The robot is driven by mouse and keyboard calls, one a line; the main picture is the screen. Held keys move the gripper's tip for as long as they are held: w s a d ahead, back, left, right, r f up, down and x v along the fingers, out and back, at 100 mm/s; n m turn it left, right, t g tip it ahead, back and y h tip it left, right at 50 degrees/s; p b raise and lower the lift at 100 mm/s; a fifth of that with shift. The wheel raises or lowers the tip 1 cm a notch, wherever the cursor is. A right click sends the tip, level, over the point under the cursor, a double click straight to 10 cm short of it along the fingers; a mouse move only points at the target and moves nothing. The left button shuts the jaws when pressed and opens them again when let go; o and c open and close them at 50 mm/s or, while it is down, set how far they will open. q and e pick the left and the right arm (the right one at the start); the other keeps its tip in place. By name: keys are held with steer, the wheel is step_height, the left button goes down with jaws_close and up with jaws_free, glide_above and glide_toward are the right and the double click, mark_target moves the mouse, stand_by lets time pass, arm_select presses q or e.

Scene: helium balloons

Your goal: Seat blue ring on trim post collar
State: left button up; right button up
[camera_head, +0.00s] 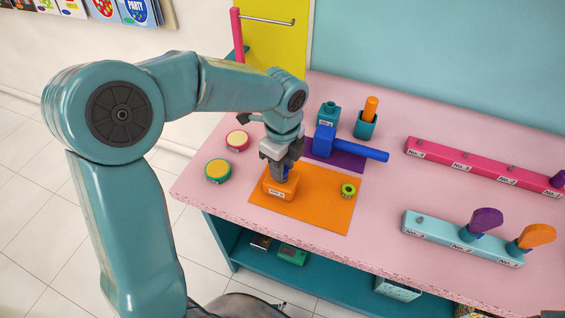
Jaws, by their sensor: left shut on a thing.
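My left gripper (280,168) points down over an orange block (280,188) with a white label, which sits on the orange mat (325,209). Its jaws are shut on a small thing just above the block. The fingers hide most of that thing; it fits the blue ring, but its shape is not clear. I cannot tell whether it touches the block or whether a post collar is under the fingers. A lime green ring-like piece (348,189) is on the mat's right side. My right gripper is out of view.
A blue block with a long cylinder (350,145) lies on the purple mat (345,163). Behind are a teal bottle (328,113) and a teal holder (366,126) with an orange cylinder. Two round tins (218,170) stand left. Pink (480,162) and light blue (450,233) racks are right.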

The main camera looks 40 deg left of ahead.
arm_select(q)
steer(key=shift+f, duration=0.25)
steer(key=o, duration=1.1)
steer(key=shift+o, duration=0.2)
step_height(320, 180, up, 16)
steer(key=shift+r+p, duration=0.2)
steer(key=shift+p, duration=0.2)
